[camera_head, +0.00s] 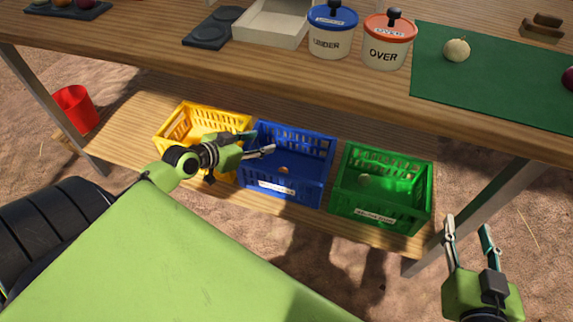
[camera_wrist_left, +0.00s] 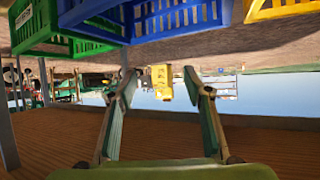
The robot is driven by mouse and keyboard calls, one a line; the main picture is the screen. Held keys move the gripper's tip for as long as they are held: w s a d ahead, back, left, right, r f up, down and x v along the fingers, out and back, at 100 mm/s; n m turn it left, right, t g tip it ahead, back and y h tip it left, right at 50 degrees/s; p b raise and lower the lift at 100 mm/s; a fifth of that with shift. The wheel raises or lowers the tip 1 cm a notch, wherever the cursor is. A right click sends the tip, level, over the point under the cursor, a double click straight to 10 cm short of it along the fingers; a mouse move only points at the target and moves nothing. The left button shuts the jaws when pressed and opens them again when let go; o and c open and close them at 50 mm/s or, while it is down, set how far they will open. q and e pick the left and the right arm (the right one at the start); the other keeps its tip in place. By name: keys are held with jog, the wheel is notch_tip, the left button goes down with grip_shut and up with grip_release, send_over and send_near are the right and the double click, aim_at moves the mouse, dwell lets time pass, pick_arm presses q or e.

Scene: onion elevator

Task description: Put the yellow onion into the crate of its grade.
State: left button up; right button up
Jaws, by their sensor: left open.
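A small golden-brown round thing (camera_head: 284,170), which looks like the yellow onion, lies inside the blue crate (camera_head: 262,186). The yellow crate (camera_head: 163,138) stands left of the blue one. Labels on the crate fronts are too small to read. My left gripper (camera_head: 264,143) is open over the left back part of the blue crate. In the left wrist view its fingers (camera_wrist_left: 160,88) are spread with nothing between them. My right gripper (camera_head: 468,224) is open and empty, right of the green crate.
The crates stand on a low shelf (camera_head: 125,112) under a wooden tabletop (camera_head: 140,40). On top are a blue-lidded pot (camera_head: 331,40), a red-lidded pot marked OVER (camera_head: 385,52), a white tray (camera_head: 270,35) and a green mat (camera_head: 500,85) with a whitish onion (camera_head: 456,49).

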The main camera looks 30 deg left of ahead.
pick_arm(q)
jog(key=shift+v, duration=1.25)
